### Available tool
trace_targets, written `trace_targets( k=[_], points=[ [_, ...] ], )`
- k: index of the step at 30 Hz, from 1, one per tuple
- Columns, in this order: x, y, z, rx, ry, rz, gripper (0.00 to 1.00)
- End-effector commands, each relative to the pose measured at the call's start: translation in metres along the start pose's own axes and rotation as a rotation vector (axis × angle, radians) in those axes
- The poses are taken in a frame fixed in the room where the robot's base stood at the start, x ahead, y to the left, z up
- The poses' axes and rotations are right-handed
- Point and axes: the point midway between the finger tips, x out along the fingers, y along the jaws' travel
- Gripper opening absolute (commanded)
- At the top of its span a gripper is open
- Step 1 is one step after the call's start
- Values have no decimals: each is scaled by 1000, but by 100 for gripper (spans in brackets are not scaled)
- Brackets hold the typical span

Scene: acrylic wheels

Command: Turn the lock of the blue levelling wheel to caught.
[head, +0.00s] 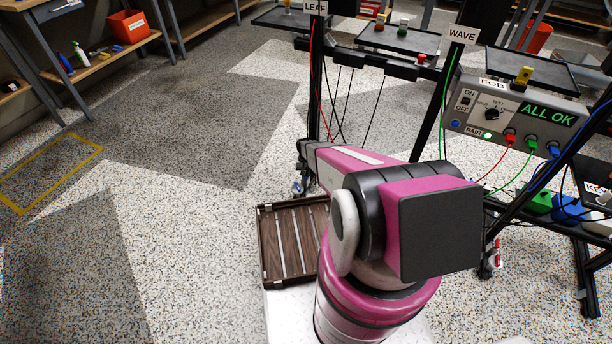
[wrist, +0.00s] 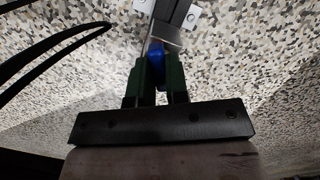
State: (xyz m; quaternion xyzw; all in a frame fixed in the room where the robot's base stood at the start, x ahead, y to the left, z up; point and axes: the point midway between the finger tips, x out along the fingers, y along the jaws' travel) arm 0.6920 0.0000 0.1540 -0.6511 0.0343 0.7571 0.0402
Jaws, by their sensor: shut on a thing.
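In the wrist view, my gripper (wrist: 157,62) has its two dark green fingers closed on a blue part (wrist: 156,50), which I take for the blue levelling wheel. It stands edge-on between the fingers, just below a dark metal rail end (wrist: 172,12) with pale brackets. The fingers cover most of it, and I cannot tell its lock's position. In the head view, a small bit of blue (head: 297,187) shows by the foot of the stand's left post. My magenta arm reaches that way and hides my gripper there.
Black cables (wrist: 50,45) hang at the left of the wrist view. In the head view, a slatted brown tray (head: 268,250) lies near my arm. The stand carries a grey control box (head: 515,112) reading ALL OK. Open speckled floor (head: 190,250) lies to the left.

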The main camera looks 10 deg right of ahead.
Motion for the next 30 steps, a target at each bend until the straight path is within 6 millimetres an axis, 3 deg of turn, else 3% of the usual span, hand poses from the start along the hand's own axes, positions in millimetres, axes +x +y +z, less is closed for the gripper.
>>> trace_targets(
  k=[6, 16, 26, 27, 30],
  points=[
    [0, 0, 0, 149, 1, -23, 0],
    [0, 0, 0, 174, 1, -27, 0],
    [0, 1, 0, 508, 1, -77, 0],
    [0, 1, 0, 521, 1, -79, 18],
    [0, 1, 0, 516, 1, -78, 47]
  ],
)
